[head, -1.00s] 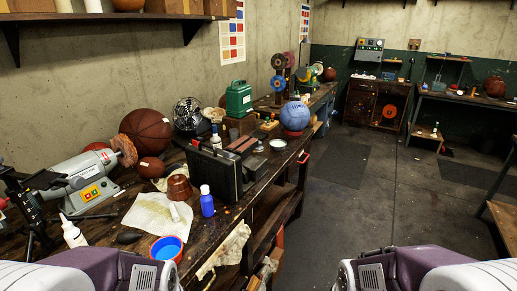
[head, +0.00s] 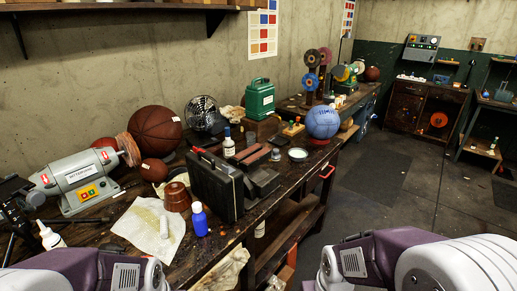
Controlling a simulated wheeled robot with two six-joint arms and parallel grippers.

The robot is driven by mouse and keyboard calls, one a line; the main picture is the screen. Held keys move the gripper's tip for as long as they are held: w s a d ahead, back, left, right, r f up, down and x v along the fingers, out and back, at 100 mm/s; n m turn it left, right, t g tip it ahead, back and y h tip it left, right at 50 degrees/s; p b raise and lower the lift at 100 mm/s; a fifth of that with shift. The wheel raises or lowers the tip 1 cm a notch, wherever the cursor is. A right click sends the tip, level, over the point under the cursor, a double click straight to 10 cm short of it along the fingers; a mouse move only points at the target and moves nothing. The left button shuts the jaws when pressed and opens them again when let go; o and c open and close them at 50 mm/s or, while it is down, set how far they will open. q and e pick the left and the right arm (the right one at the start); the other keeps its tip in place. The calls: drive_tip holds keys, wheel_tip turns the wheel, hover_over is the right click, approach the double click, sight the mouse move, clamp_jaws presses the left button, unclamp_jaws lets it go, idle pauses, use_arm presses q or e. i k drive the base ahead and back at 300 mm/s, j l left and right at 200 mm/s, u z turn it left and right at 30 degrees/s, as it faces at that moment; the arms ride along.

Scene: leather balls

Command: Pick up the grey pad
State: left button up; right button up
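I cannot tell for certain which thing is the grey pad. A dark grey flat block (head: 263,182) lies on the workbench beside the black case (head: 215,188), on its right; it may be the pad, but it is small and dark here. A small pale piece (head: 163,227) lies on the stained cloth (head: 140,232) in front of the case. Purple and grey links of both my arms show at the bottom edge. Neither gripper's fingers show, and both arms are away from the block.
The workbench (head: 92,240) is crowded. A grey grinder (head: 80,180), a brown ball (head: 155,130), a blue bottle (head: 199,220), a reddish-brown pot (head: 177,197), a green canister (head: 260,98) and a blue ball (head: 323,122) stand on it. The floor (head: 400,205) to the right is open.

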sight(276, 156)
drive_tip(key=i+l+u, duration=0.3)
drive_tip(key=l, duration=0.2)
drive_tip(key=i+l+u, duration=0.3)
drive_tip(key=l, duration=0.2)
drive_tip(key=l+u, duration=0.3)
drive_tip(key=l, duration=0.3)
drive_tip(key=i+l+u, duration=0.15)
drive_tip(key=l+u, duration=0.15)
drive_tip(key=l, duration=0.35)
drive_tip(key=l+u, duration=0.3)
drive_tip(key=l, duration=0.3)
drive_tip(key=i, duration=0.05)
